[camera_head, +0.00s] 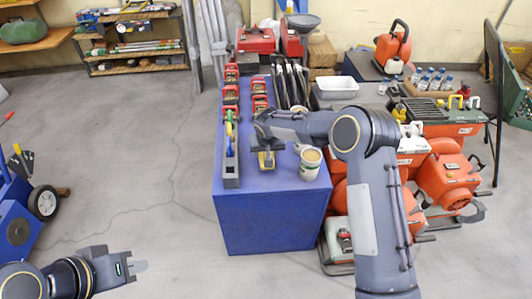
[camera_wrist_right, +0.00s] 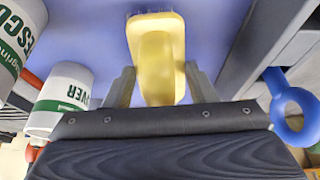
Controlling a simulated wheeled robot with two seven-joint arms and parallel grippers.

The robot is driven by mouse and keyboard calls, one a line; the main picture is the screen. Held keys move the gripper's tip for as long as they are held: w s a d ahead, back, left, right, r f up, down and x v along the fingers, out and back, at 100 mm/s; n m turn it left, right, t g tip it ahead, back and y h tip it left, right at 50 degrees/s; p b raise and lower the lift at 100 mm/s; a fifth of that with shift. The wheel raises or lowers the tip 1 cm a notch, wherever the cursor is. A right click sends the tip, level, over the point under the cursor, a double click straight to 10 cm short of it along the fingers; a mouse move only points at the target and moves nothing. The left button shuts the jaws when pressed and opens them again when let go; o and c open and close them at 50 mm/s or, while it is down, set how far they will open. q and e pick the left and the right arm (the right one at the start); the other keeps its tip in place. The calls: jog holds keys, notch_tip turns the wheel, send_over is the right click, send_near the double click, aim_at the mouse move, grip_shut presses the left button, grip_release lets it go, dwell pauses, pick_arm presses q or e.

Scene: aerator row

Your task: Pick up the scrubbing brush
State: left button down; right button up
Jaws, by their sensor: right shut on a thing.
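The scrubbing brush has a yellow body and shows between the two fingers in the right wrist view (camera_wrist_right: 157,62), with bristles at its far end. In the head view it is a small yellow patch (camera_head: 268,162) over the blue table (camera_head: 262,225), partly covered by my gripper. My right gripper (camera_head: 266,150) is shut on the brush, with one finger on each side in the wrist view. Whether the brush touches the tabletop I cannot tell. My left gripper (camera_head: 138,267) is low at the left, above the floor, away from the table; its finger gap is not clear.
A white labelled can (camera_head: 310,165) stands just right of my right gripper; cans also show in the wrist view (camera_wrist_right: 65,90). A narrow grey tray (camera_head: 231,172) with tools is to the left. Red-handled items (camera_head: 260,102) and black tools (camera_head: 290,85) stand behind. Orange machines (camera_head: 447,178) crowd the right.

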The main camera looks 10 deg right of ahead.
notch_tip(320, 180, up, 3)
jog(key=shift+s+r+p, duration=0.1)
jog(key=shift+p, duration=0.25)
jog(key=s+a+r+p, duration=0.1)
jog(key=s+r, duration=0.8)
jog(key=s, duration=0.4)
jog(key=shift+s+a, duration=0.35)
